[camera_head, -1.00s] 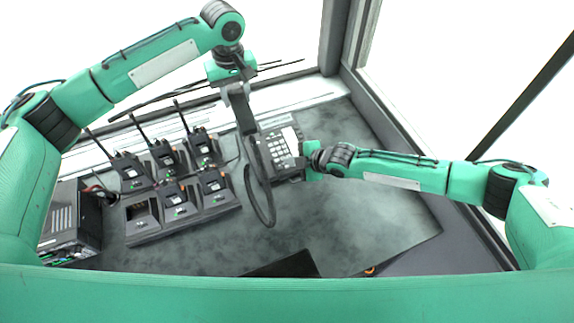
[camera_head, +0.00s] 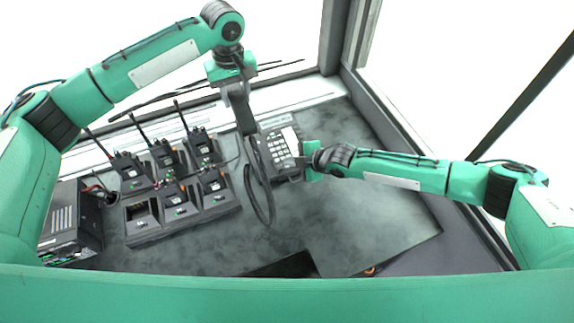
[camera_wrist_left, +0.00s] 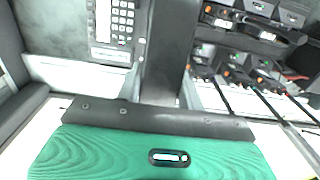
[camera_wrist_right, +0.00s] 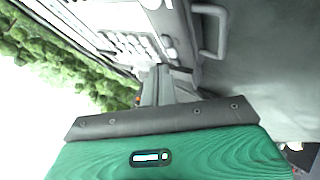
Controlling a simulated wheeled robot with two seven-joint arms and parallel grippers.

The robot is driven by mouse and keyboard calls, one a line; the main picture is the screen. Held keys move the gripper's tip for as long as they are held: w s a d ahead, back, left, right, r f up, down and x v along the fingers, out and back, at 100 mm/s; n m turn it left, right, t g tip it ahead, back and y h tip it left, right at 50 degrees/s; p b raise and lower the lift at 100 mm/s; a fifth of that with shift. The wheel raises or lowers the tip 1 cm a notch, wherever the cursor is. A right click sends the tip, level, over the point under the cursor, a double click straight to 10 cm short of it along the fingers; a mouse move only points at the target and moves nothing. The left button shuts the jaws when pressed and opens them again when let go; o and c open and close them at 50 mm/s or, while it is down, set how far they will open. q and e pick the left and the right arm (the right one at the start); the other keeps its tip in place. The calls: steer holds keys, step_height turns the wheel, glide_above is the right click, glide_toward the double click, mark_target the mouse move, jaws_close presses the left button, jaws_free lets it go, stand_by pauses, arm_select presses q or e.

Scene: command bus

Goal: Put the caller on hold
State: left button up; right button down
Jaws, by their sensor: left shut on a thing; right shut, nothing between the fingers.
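The desk phone (camera_head: 283,143) stands on the grey desk, its keypad facing up; it also shows in the left wrist view (camera_wrist_left: 113,28). My left gripper (camera_head: 242,118) is shut at the phone's left side, holding what looks like the dark handset, mostly hidden by the gripper. The coiled cord (camera_head: 262,196) hangs in a loop below it. My right gripper (camera_head: 299,166) is shut and empty at the right edge of the phone. In the right wrist view its closed fingertips (camera_wrist_right: 163,72) are close to the phone's keys (camera_wrist_right: 130,46); whether they touch cannot be told.
Several handheld radios stand in a charger bank (camera_head: 180,210) left of the phone. A dark box unit (camera_head: 72,218) stands at the far left. The desk (camera_head: 330,215) in front of the phone is clear. Window frames (camera_head: 400,130) bound the right side.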

mark_target(292, 172)
arm_select(q)
steer(key=shift+f, duration=0.1)
arm_select(e)
steer(key=shift+f, duration=0.1)
arm_select(q)
steer(key=shift+f+b, duration=0.45)
steer(key=shift+b, duration=0.1)
arm_select(e)
steer(key=shift+f, duration=0.35)
arm_select(q)
steer(key=shift+f+b, duration=0.4)
arm_select(e)
steer(key=shift+f, duration=0.3)
arm_select(q)
steer(key=shift+r, duration=0.1)
arm_select(e)
steer(key=shift+r, duration=0.1)
arm_select(q)
steer(key=shift+r+p, duration=0.45)
steer(key=shift+p, duration=0.1)
arm_select(e)
steer(key=shift+r, duration=0.65)
